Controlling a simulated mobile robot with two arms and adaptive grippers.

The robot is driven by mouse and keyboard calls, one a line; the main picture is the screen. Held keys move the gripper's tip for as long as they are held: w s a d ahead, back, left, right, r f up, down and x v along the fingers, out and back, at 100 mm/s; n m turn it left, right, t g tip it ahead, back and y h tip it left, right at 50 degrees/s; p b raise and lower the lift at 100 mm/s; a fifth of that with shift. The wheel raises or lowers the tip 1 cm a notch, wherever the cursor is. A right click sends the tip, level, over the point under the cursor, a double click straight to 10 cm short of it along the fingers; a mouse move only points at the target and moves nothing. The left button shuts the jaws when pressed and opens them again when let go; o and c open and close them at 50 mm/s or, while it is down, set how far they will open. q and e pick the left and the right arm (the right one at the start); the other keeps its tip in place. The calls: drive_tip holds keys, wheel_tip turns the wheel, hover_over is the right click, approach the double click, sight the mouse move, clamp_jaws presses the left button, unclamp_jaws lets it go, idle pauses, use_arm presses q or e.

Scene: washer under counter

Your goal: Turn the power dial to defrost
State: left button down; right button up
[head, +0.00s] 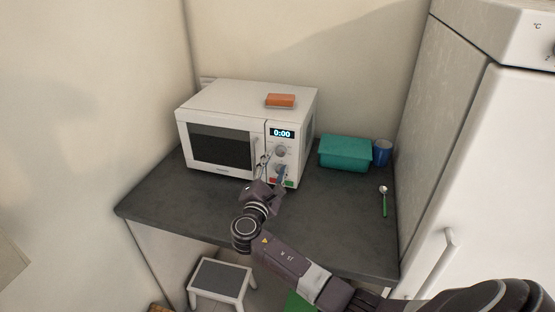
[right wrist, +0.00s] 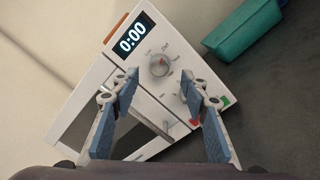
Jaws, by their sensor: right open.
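The white microwave (head: 225,99) stands on the dark counter, its display reading 0:00. Its upper dial (head: 280,151) is a round knob below the display. In the right wrist view this dial (right wrist: 159,66) has small labels around it, too small to read surely. My right gripper (head: 273,172) is open in front of the control panel. In the right wrist view its blue-padded fingers (right wrist: 160,84) stand apart, with the upper dial just beyond the tips, between them in the picture. Nothing is held. The lower part of the panel is partly hidden by my gripper. My left gripper is not seen.
An orange sponge-like block (head: 280,100) lies on the microwave. A teal box (head: 345,153), a blue cup (head: 382,153) and a green-handled spoon (head: 384,203) are to its right. A white fridge (head: 480,160) bounds the right side. A stool (head: 220,279) stands below the counter (head: 335,228).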

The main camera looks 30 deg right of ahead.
drive_tip(key=v, duration=0.8)
drive_tip(key=shift+s+a, duration=0.2)
drive_tip(key=shift+f, duration=0.1)
